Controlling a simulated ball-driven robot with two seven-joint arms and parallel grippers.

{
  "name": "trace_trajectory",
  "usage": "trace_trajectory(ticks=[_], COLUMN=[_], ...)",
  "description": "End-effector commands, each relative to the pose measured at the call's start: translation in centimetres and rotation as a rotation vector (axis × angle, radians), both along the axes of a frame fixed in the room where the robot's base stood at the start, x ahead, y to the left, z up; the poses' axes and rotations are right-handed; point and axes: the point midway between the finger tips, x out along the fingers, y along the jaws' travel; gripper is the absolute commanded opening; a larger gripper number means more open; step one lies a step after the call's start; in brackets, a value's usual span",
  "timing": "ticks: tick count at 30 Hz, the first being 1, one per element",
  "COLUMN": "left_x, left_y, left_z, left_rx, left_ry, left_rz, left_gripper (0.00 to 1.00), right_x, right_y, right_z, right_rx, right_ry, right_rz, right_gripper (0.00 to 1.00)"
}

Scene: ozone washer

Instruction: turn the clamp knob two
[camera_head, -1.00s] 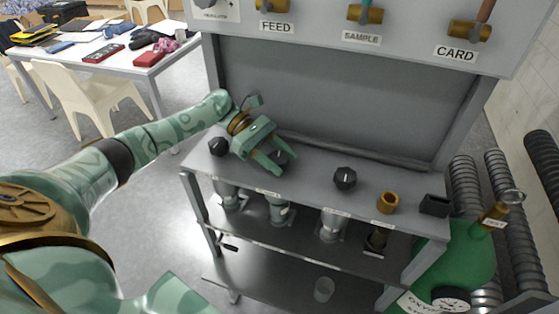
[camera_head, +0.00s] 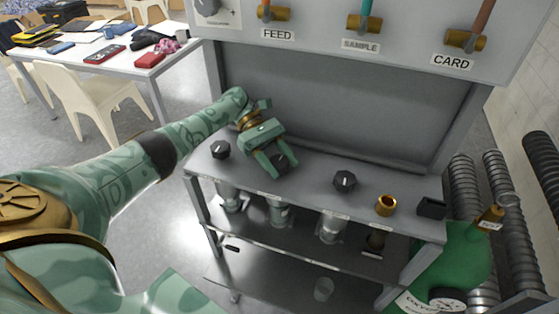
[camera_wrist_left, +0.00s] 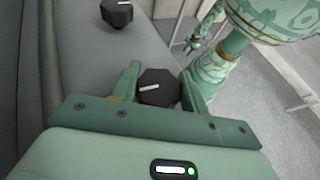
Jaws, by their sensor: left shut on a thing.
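Three black knobs with white pointer lines stand in a row on the grey bench top. My left gripper (camera_head: 273,168) is at the middle knob (camera_head: 281,161), which it partly hides in the head view. In the left wrist view the middle knob (camera_wrist_left: 158,87) sits between the two fingers, and the gripper is shut on it. Its white line lies almost level there. The left knob (camera_head: 220,150) and the right knob (camera_head: 344,181) stand free. A small green shape far off in the left wrist view looks like my right gripper (camera_wrist_left: 190,43); its fingers are too small to judge.
A brass ring fitting (camera_head: 385,205) and a black box (camera_head: 432,208) stand at the bench's right end. A panel with FEED, SAMPLE and CARD valves overhangs the back. A green tank (camera_head: 450,265) stands at the right. A clear cup (camera_head: 324,290) is on the lower shelf.

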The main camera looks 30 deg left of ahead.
Motion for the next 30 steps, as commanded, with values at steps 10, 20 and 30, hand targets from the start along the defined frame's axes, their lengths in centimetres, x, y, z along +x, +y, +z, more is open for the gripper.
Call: trace_trajectory(ticks=[10, 20, 30], left_x=[0.0, 0.0, -4.8], left_y=[0.0, -0.1, -2.8], left_z=[0.1, 4.2, 9.7], left_rx=[-0.001, -0.003, 0.002], left_ry=[-0.001, -0.006, -0.002], left_rz=[0.001, 0.000, -0.003], left_gripper=[0.66, 0.66, 0.66], right_x=[0.0, 0.4, 0.7], right_y=[0.1, 0.2, 0.2], right_z=[0.0, 2.7, 5.5], right_rx=[0.002, 0.002, 0.002], right_ry=[0.000, -0.009, -0.016], right_rz=[-0.001, -0.001, -0.001], right_gripper=[0.36, 0.36, 0.36])
